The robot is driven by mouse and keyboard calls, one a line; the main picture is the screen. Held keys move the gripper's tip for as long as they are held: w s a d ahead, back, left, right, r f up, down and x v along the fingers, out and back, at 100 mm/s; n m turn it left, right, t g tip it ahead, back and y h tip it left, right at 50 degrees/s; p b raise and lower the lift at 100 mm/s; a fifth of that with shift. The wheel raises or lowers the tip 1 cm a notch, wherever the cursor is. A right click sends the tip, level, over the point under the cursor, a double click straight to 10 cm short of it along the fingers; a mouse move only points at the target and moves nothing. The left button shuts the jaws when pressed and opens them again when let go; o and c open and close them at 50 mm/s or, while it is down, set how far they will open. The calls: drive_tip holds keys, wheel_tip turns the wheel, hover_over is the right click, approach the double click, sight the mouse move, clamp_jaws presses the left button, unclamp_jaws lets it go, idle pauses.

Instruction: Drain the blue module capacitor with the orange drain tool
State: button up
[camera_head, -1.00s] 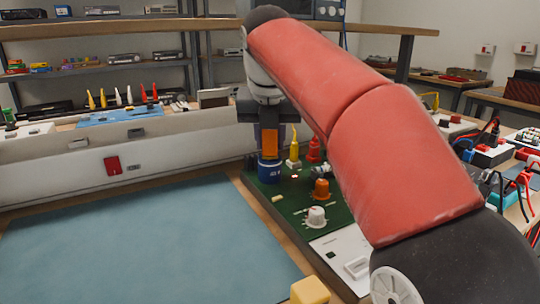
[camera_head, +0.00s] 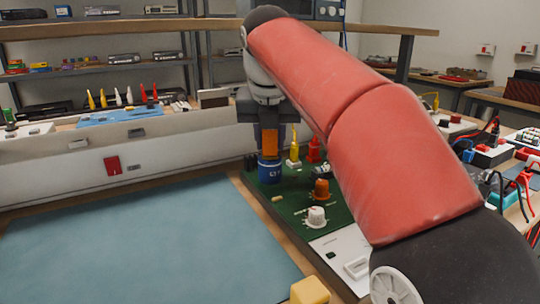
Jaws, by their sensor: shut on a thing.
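The blue module capacitor (camera_head: 270,173) is a blue cylinder standing at the left edge of a green board (camera_head: 291,213). The orange drain tool (camera_head: 270,143) is upright directly above it. My gripper (camera_head: 269,130) points down and is shut on the orange tool. The tool's lower end meets the top of the blue cylinder in the picture; I cannot tell whether its tips touch the terminals. My red arm reaches in from the lower right and hides part of the board's right side.
Yellow (camera_head: 294,150) and red (camera_head: 314,150) plugs stand just right of the capacitor. An orange knob (camera_head: 321,190) and a white knob (camera_head: 316,217) rise from the board nearer me. A blue-grey mat (camera_head: 140,245) lies clear at left. A shelf edge (camera_head: 120,30) spans behind.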

drive_tip(key=shift+r+p, duration=0.7)
drive_tip(key=shift+r, duration=3.25)
